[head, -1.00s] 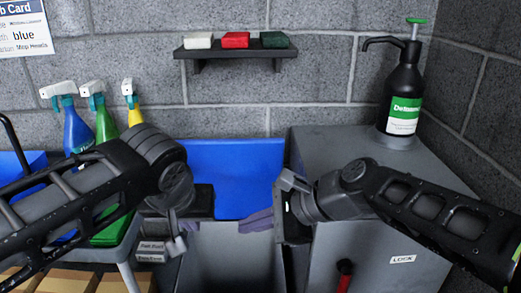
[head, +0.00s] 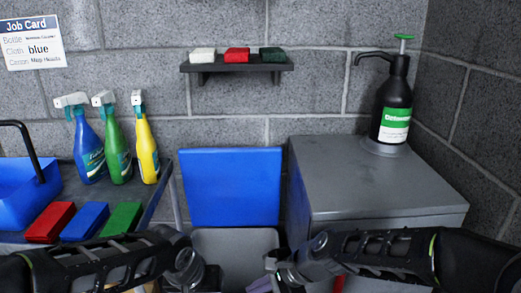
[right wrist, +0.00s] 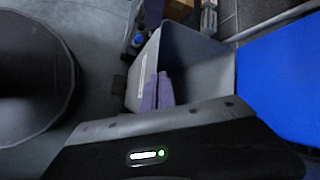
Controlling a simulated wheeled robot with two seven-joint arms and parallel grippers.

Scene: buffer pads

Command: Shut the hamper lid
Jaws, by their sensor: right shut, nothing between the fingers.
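The hamper is a grey bin (head: 235,240) with a blue lid (head: 230,187) standing upright and open at its back, near the block wall. In the right wrist view, the bin's open mouth (right wrist: 190,70) faces up and the lid (right wrist: 285,85) rises at the right. My right gripper (head: 262,285) is low at the right front of the bin. Its purple-grey fingers (right wrist: 165,90) are together and empty, over the bin's edge in the right wrist view; touching cannot be told. My left gripper is at the left front of the bin, its fingers cut off in the head view.
A grey cabinet (head: 375,185) with a black pump bottle (head: 392,110) stands close on the right. On the left, a dark cart top (head: 75,180) holds spray bottles, coloured blocks and a blue caddy (head: 25,188). A small wall shelf (head: 235,67) is above the lid.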

